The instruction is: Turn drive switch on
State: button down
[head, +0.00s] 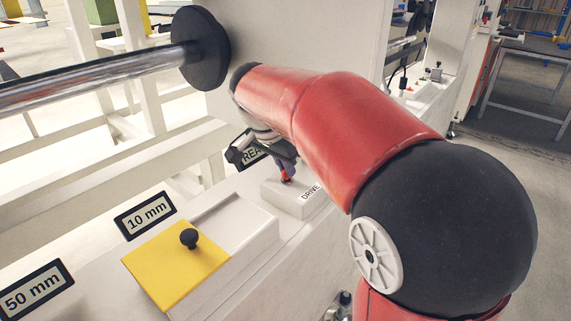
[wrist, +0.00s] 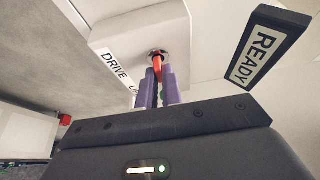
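The drive switch is a red lever (wrist: 157,63) standing out of a dark round collar on a white box (head: 298,202) labelled DRIVE. The lever also shows small in the head view (head: 286,176). My gripper (wrist: 160,80) is at the lever, with its two purple fingers close together, one on each side of the red lever. The fingers look closed on it, with a narrow dark gap between them further back. The lower part of the lever is hidden by the fingers in the wrist view. My red arm hides part of the area behind the box in the head view.
A READY sign (wrist: 262,48) stands close beside the box and my gripper. A yellow plate with a black knob (head: 189,238) lies to the left, near the 10 mm (head: 147,216) and 50 mm (head: 33,291) signs. A metal roller (head: 95,81) runs above left.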

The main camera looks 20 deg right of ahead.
jog(key=shift+n, duration=0.3)
jog(key=n, duration=0.1)
jog(key=n+t+y+b, duration=0.1)
jog(key=n, duration=0.1)
jog(key=shift+s+d+n, duration=0.1)
jog(key=shift+d+n, duration=0.05)
jog(key=shift+n, duration=0.15)
jog(key=n+y, duration=0.1)
jog(key=n, duration=0.1)
jog(key=n+y, duration=0.1)
jog(key=n, duration=0.1)
jog(key=shift+d+n+t, duration=0.1)
jog(key=shift+n+t, duration=0.2)
jog(key=shift+t, duration=0.1)
jog(key=n+y, duration=0.1)
jog(key=n, duration=0.3)
jog(key=shift+d+y, duration=0.1)
jog(key=shift+y, duration=0.3)
jog(key=shift+d+n+g+y, duration=0.15)
jog(key=shift+n+y, duration=0.25)
jog(key=shift+n, duration=0.85)
jog(key=shift+a+n+g+y, duration=0.1)
jog(key=shift+n+g+y, duration=0.25)
jog(key=shift+n, duration=0.9)
jog(key=c, duration=1.6)
grip_release()
jog(key=shift+o, duration=0.2)
